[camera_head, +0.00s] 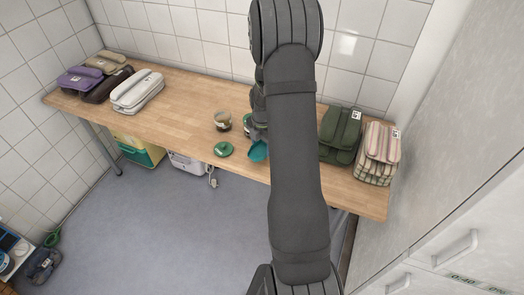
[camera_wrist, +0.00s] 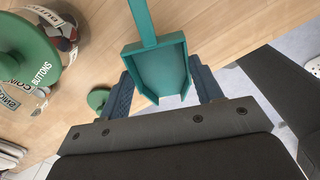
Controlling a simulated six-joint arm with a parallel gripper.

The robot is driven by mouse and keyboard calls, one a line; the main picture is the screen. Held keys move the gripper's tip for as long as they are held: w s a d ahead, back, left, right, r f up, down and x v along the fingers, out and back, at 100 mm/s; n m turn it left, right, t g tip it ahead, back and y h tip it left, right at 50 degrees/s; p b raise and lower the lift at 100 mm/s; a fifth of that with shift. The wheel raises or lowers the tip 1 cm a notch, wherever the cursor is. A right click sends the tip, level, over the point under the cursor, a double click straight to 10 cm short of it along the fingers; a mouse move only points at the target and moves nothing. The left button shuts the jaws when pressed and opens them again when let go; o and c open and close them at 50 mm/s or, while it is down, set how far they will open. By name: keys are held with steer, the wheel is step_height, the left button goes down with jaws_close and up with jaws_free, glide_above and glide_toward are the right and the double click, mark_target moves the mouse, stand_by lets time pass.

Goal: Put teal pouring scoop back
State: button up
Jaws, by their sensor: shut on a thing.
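The teal pouring scoop (camera_wrist: 162,72) is between the two blue fingers of my gripper (camera_wrist: 165,92) in the wrist view. The gripper is shut on it. Its handle points toward the top of that view, over the wooden table. In the head view, the scoop (camera_head: 258,151) shows just left of my arm at the table's front edge. My arm hides most of the gripper there.
A jar (camera_head: 222,122) and a loose green lid (camera_head: 223,149) are left of the scoop. A green-lidded jar (camera_wrist: 25,52) is close in the wrist view. Folded bags, green (camera_head: 340,135) and striped (camera_head: 380,152), are at right.

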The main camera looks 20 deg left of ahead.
steer(key=shift+f, duration=1.85)
steer(key=o, duration=1)
steer(key=shift+f, duration=0.15)
step_height(320, 180, up, 12)
steer(key=shift+d+r, duration=0.1)
steer(key=shift+r, duration=0.1)
steer(key=shift+f, duration=0.15)
step_height(320, 180, down, 12)
steer(key=shift+f, duration=0.25)
steer(key=shift+r, duration=1.75)
